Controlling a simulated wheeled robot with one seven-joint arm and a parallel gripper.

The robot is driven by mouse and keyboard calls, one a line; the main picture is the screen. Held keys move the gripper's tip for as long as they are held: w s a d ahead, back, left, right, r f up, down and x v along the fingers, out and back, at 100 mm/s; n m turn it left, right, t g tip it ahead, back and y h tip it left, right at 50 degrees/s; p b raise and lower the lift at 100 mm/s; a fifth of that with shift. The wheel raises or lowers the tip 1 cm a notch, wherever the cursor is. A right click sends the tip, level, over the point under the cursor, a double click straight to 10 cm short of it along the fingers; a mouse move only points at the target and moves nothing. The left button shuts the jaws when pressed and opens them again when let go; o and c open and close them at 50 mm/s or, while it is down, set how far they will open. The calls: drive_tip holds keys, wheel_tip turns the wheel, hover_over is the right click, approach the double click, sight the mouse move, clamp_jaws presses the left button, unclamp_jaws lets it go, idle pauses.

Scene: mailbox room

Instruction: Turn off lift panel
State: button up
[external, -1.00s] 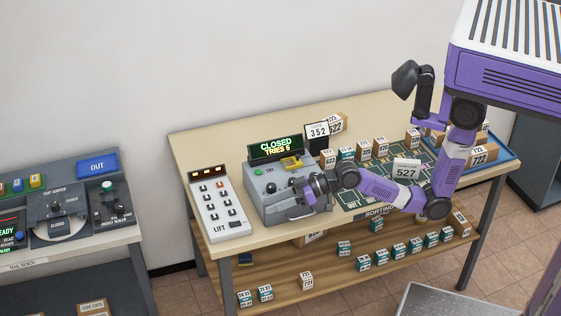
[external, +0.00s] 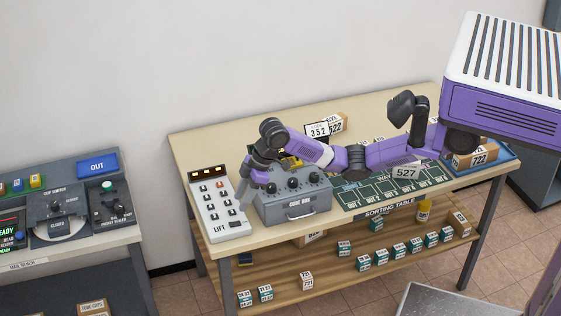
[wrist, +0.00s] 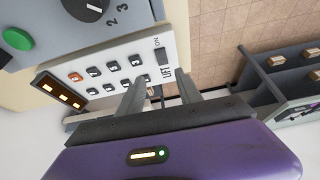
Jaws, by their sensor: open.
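The white lift panel (external: 212,214) lies at the left end of the sorting table in the external view. It has rows of buttons and a lit amber display at its far end. In the wrist view the panel (wrist: 128,56) shows a dark switch (wrist: 160,56) marked ON beside the LIFT label. My gripper (external: 242,192) is open and empty above the panel's right side, pointing down. In the wrist view its fingers (wrist: 160,82) straddle the lower part of the panel near the LIFT label, and one covers part of a button. Contact cannot be told.
The grey code box (external: 292,208) with knobs stands just right of the panel. My arm hides its sign. Number cards and small boxes stand farther right on the table. The shelf below (external: 330,272) holds several small boxes. Another bench (external: 60,245) is at the left.

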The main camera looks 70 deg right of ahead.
sight(234, 223)
drive_tip(key=shift+g, duration=0.3)
drive_tip(key=x, duration=0.7)
drive_tip(key=shift+s+f, duration=0.3)
drive_tip(key=shift+f, duration=0.05)
clamp_jaws()
